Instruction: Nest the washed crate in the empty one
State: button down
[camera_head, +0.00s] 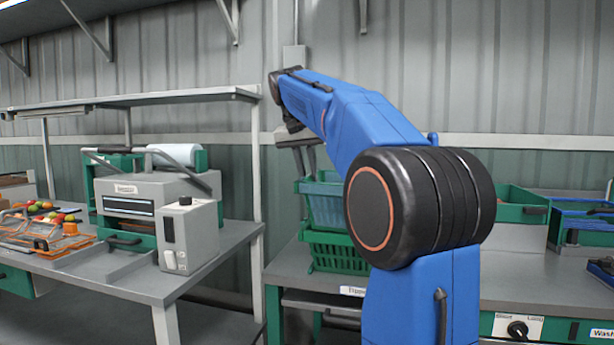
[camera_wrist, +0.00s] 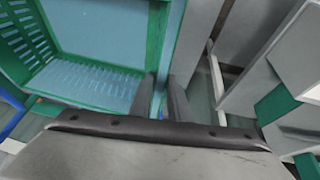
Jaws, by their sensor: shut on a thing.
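The washed crate, green with a blue-tinted inside, shows in the head view (camera_head: 325,207), partly hidden by my arm. It is directly above the empty green crate (camera_head: 338,255), which stands on the bench. The two look very close; I cannot tell whether they touch or overlap. My gripper (camera_head: 307,165) is over the upper crate's rim. In the wrist view, my gripper (camera_wrist: 168,95) is shut on the green rim of the washed crate (camera_wrist: 95,62), with one finger on each side of the wall. The inside of the lower crate is hidden.
The bench (camera_head: 520,277) extends right, with a green tray (camera_head: 518,205) and a blue rack (camera_head: 585,225) behind my arm. At left, a table holds a grey machine (camera_head: 140,200), a white box (camera_head: 188,235) and tomatoes (camera_head: 45,210). A shelf post (camera_head: 257,200) stands close left of the crates.

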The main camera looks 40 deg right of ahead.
jog(key=shift+w+d+f, duration=0.1)
jog(key=shift+w+d, duration=0.9)
jog(key=shift+d, duration=0.2)
jog(key=shift+d+f, duration=0.1)
jog(key=shift+f, duration=5)
jog(key=c, duration=1.6)
grip_release()
jog(key=c, duration=0.3)
jog(key=shift+r, duration=0.1)
jog(key=shift+r, duration=3.45)
